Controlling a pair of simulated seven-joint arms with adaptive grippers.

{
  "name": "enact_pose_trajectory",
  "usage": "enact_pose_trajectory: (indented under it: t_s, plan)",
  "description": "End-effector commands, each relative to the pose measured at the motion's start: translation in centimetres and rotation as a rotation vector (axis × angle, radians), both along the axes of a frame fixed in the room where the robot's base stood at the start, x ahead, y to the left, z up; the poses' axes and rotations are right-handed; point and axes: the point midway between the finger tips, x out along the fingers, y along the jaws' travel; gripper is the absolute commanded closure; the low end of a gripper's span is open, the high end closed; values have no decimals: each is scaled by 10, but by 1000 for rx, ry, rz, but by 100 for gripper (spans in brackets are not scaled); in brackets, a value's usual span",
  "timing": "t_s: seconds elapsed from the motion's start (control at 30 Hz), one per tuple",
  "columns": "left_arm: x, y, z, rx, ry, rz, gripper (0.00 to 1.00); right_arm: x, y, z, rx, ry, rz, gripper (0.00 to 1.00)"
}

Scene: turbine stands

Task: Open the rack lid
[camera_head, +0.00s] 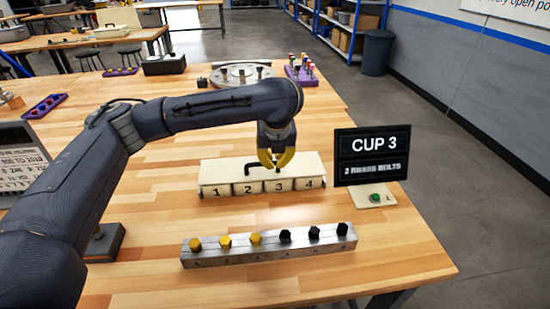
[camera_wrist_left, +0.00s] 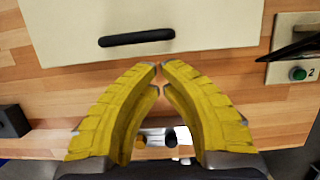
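The rack (camera_head: 248,188) is a cream box with front blocks numbered 1 to 4. Its flat lid (camera_head: 222,172) lies closed on top and fills the upper part of the left wrist view (camera_wrist_left: 70,22). A black bar handle (camera_head: 252,168) is on the lid; it also shows in the left wrist view (camera_wrist_left: 137,39). My left gripper (camera_head: 274,165) has yellow fingers and hangs over the lid, just right of the handle in the head view. In the left wrist view its fingertips (camera_wrist_left: 159,66) meet with nothing between them, apart from the handle. My right gripper is not in view.
A metal bar (camera_head: 268,251) with yellow and black bolts stands in front of the rack. A black "CUP 3" sign (camera_head: 371,155) and a green button (camera_head: 375,198) are at its right. A round grey plate (camera_head: 242,75) lies behind. Bare table lies between rack and bar.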

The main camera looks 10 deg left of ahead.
Motion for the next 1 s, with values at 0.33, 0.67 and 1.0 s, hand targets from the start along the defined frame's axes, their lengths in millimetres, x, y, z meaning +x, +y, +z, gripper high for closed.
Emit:
enact_pose_trajectory:
  t_s: [0.33,0.67,1.0]
  plan:
    - [13,5,-44,-1,2,3,100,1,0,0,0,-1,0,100]
    - [19,8,-64,-1,0,4,100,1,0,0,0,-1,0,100]
    - [20,8,-66,-1,0,3,100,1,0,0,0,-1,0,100]
